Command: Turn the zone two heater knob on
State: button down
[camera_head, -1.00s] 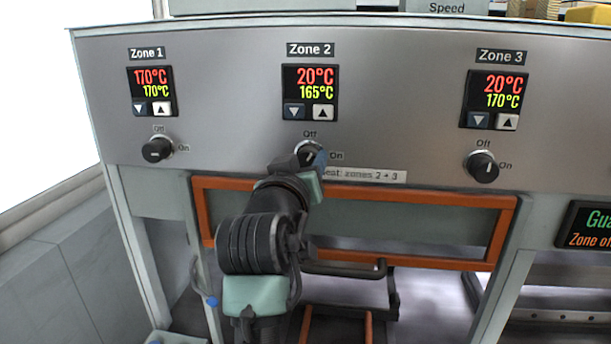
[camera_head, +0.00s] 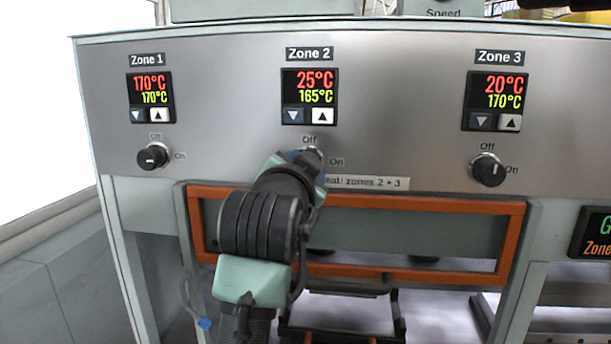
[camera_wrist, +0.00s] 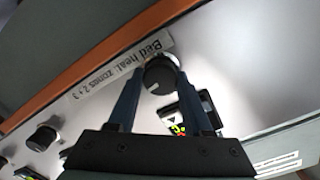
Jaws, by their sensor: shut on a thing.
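The zone two heater knob (camera_wrist: 162,73) is round and black with a white mark on its face. In the wrist view it sits between the two blue fingers of my gripper (camera_wrist: 160,85), which are shut on it. In the head view my gripper (camera_head: 311,160) covers nearly all of the knob, just below the "Off" label and left of "On". The zone two display (camera_head: 309,93) reads 25°C in red over 165°C in yellow-green. The white mark appears toward the lower left of the knob in the wrist view; its exact setting is hard to tell.
The zone one knob (camera_head: 153,156) points to On, and its display reads 170°C twice. The zone three knob (camera_head: 487,170) points up to Off, its display at 20°C. An orange-framed guard (camera_head: 440,205) lies below the panel. A "Bed heat: zones 2 + 3" label (camera_wrist: 122,67) is beside the knob.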

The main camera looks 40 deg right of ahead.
jog(key=shift+m, duration=0.8)
jog(key=shift+b, duration=0.3)
jog(key=shift+c, duration=1.7)
grip_release()
jog(key=b+v, duration=0.3)
jog(key=v, duration=1)
jog(key=shift+b, duration=0.35)
jog(key=shift+d+r, duration=0.1)
jog(key=shift+r, duration=0.05)
